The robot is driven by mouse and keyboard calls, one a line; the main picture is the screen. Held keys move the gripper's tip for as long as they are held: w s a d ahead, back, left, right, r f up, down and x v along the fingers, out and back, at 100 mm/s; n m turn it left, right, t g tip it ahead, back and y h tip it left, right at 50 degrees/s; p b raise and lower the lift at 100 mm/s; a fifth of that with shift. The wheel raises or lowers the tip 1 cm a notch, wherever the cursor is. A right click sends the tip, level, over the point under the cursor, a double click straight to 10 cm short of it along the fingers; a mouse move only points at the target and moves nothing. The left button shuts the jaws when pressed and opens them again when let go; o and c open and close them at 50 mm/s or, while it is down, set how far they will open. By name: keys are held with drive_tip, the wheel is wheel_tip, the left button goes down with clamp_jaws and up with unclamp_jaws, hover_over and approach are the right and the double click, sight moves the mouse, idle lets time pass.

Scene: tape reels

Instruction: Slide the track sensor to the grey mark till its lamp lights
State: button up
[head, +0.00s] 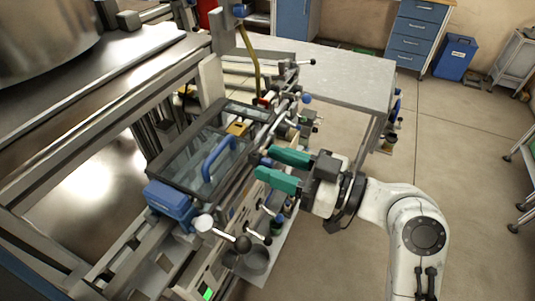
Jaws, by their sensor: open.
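My gripper (265,162) has two teal fingers spread apart with nothing between them. It reaches in from the right, at the right side of the machine's lidded box (178,147). I cannot tell for sure which part is the track sensor. A small yellow part (238,128) shows near the back of the lidded box, left of my fingers. The grey mark and a sensor lamp cannot be made out. The fingers and wrist hide part of the machine's right side.
A blue handle (219,157) stands on the lid, with a blue block (170,201) at its front corner. Levers with round knobs (243,243) stick out at the machine's right side. A green light (208,294) glows at the bottom. A grey table (345,75) stands behind; open floor lies right.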

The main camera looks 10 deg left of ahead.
drive_tip(key=shift+x, duration=1.05)
clamp_jaws()
